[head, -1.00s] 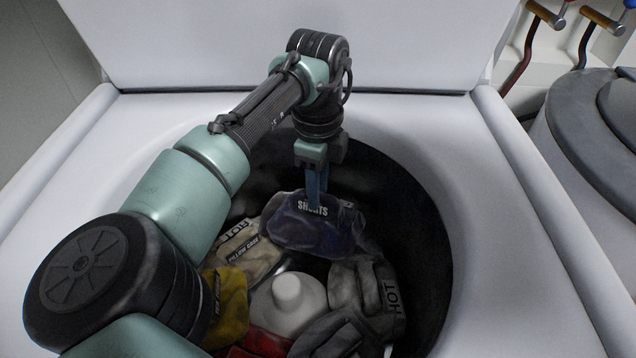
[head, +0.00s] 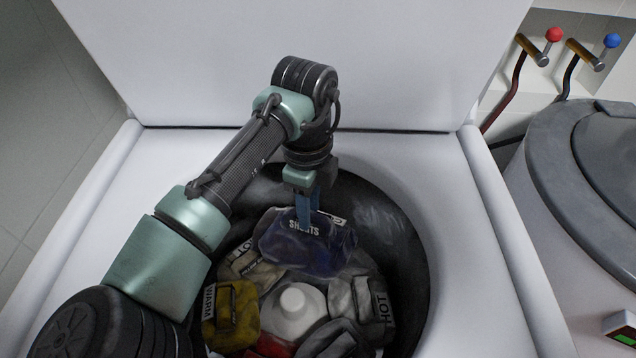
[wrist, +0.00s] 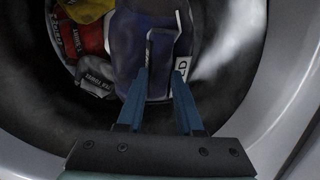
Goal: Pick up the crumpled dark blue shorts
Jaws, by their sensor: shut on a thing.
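The crumpled dark blue shorts (head: 308,250), with a white "SHORTS" print, are at the far side of the dark round tub of a white washer. My gripper (head: 306,218) reaches down into the tub from above, and its blue fingers are shut on the top of the shorts. In the wrist view the shorts (wrist: 148,50) lie at and beyond the fingertips (wrist: 163,72). Whether the shorts touch the clothes below them cannot be told.
Around a white central post (head: 296,308) lie a yellow "WARM" cloth (head: 231,315), a beige cloth (head: 262,276), grey "HOT" clothes (head: 356,298) and a red cloth (head: 273,345). The tub wall (head: 398,235) surrounds them. The raised lid (head: 290,30) stands behind my arm.

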